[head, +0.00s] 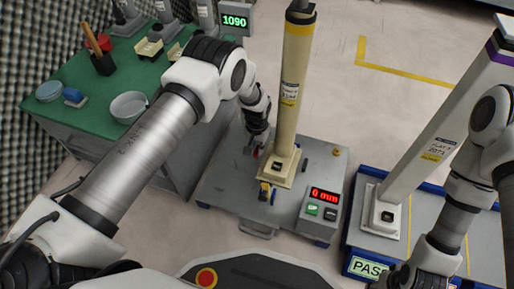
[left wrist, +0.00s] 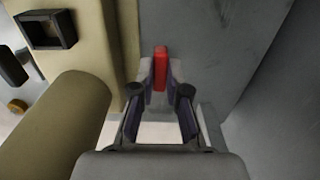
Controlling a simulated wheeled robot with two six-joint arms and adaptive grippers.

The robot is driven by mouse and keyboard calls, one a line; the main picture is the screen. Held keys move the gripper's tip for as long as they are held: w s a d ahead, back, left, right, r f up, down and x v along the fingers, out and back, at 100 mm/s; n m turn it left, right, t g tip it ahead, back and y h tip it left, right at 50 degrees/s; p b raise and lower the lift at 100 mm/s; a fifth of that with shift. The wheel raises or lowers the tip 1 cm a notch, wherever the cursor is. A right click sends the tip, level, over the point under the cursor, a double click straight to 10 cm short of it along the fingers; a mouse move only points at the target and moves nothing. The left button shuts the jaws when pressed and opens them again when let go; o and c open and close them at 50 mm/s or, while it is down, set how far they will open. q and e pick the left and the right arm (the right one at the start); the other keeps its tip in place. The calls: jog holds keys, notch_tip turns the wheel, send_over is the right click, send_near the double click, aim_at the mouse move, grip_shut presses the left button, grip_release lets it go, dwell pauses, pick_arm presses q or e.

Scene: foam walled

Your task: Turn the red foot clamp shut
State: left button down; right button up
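The red foot clamp (left wrist: 160,68) shows in the left wrist view as a short upright red lever beside the cream post's foot. My left gripper (left wrist: 161,80) has its two fingertips close against both sides of the lever, with no clear gap. In the head view my left gripper (head: 256,150) points down at the left side of the cream post (head: 292,85), close to its square foot (head: 278,166). The clamp is mostly hidden there by the fingers. My right arm is at the right edge; its gripper is out of view.
The post stands on a grey cart (head: 225,190) with a box reading "0 mm" (head: 322,208). A yellow clamp (head: 265,190) sits at the foot's near side. A second post (head: 440,140) stands on a blue-edged pallet at right. A green bench (head: 75,125) is at left.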

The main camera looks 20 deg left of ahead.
dwell(0.4)
pick_arm(q)
jog(key=m+p, duration=0.2)
jog(key=m, duration=0.1)
jog(key=shift+r, duration=0.1)
jog(key=m+p, duration=0.2)
jog(key=m, duration=0.2)
jog(key=shift+m, duration=0.4)
jog(key=m+p, duration=0.1)
jog(key=m, duration=0.9)
jog(key=shift+p, duration=0.35)
jog(key=c, duration=1.2)
grip_release()
jog(key=shift+o, duration=0.2)
